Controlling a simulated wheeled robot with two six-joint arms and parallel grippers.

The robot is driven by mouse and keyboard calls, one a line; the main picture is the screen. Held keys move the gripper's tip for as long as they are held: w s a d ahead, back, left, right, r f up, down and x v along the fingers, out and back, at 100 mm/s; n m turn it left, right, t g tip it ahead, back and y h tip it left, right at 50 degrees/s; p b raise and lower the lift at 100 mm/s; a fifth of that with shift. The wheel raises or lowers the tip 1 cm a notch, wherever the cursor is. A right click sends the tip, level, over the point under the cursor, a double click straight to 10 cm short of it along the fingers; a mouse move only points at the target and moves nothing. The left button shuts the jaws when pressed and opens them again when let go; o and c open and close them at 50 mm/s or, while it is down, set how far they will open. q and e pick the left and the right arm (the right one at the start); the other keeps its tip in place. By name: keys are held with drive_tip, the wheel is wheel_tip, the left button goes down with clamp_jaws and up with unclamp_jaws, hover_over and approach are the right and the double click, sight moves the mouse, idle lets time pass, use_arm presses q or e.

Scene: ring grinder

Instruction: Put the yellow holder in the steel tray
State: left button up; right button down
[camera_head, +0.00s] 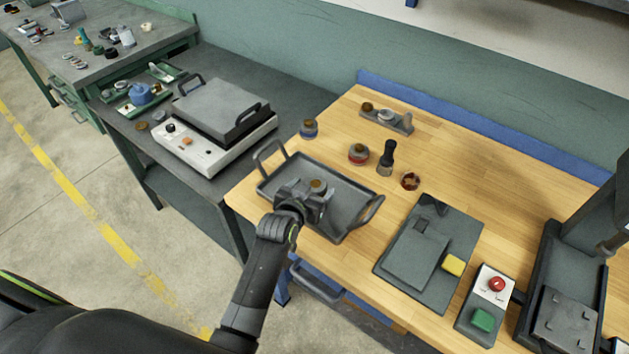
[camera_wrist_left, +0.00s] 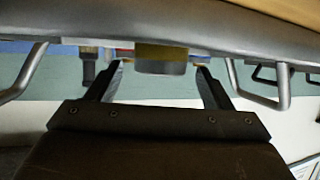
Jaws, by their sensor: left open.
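The steel tray (camera_head: 342,231) is a dark grey tray with a raised handle at each end, near the left front of the wooden table. The yellow holder (camera_head: 317,184) is in the tray by its brown round top, its lower part hidden by my gripper. In the left wrist view, its yellow band and grey-brown round part (camera_wrist_left: 162,60) show between my fingertips, beyond the tray's rim (camera_wrist_left: 230,25). My left gripper (camera_head: 314,193) is open over the tray, its fingers on either side of the holder. I cannot tell whether they touch it. My right gripper is not in view.
Behind the tray stand a blue holder (camera_head: 309,128), a red holder (camera_head: 358,154), a black-handled tool (camera_head: 386,158) and a small round part (camera_head: 410,181). Right are a dark plate (camera_head: 417,257) with a yellow block (camera_head: 453,265) and a button box (camera_head: 490,290). A hotplate-like machine (camera_head: 215,120) stands left.

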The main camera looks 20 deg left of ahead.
use_arm(q)
drive_tip(key=p+v, duration=0.5)
drive_tip(key=v, duration=0.3)
drive_tip(key=shift+r, duration=0.2)
drive_tip(key=shift+s+r+p, duration=0.15)
drive_tip(key=shift+s+p, duration=0.2)
drive_tip(key=shift+s, duration=0.4)
